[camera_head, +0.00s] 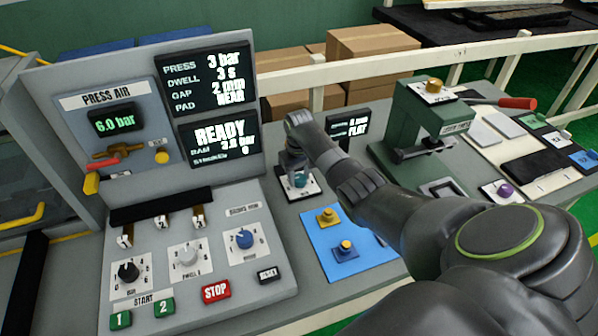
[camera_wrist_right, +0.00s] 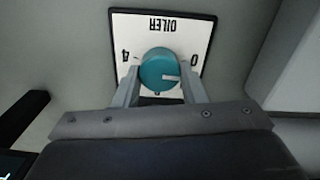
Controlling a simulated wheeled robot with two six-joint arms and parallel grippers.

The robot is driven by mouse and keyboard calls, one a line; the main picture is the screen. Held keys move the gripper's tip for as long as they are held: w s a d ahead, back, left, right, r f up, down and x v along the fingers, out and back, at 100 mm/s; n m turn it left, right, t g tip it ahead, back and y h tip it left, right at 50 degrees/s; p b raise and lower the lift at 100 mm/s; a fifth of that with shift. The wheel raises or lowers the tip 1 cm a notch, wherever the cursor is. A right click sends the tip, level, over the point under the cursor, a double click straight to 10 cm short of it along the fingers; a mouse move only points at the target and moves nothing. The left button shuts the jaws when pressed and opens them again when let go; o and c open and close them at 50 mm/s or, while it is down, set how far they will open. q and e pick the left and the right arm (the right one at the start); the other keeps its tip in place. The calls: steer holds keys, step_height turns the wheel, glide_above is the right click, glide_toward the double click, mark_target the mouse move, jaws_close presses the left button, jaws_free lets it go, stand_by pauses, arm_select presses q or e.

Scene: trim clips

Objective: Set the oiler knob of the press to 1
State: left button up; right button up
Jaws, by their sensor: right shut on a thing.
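The oiler knob (camera_wrist_right: 158,68) is a round teal knob on a white plate (camera_wrist_right: 190,28). The plate reads OILER upside down in the right wrist view, with 4 at left and 0 at right. The knob's pale pointer line points right, a little below the 0. The marks on the near side are hidden by my gripper. My right gripper (camera_wrist_right: 160,90) has one finger on each side of the knob and is shut on it. In the head view, my right gripper (camera_head: 296,172) reaches down over the teal knob (camera_head: 301,181). My left gripper is not in view.
Left of it stands the press panel (camera_head: 228,283) with screens, knobs and buttons. A small screen (camera_head: 348,126) and the green press (camera_head: 407,118) stand to the right.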

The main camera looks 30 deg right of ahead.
steer(key=m+p, duration=0.2)
steer(key=m, duration=0.1)
steer(key=shift+r+m, duration=0.15)
steer(key=shift+m, duration=0.15)
steer(key=shift+d+m+p, duration=0.1)
steer(key=shift+m+p, duration=0.75)
steer(key=shift+m, duration=1.05)
steer(key=o, duration=1)
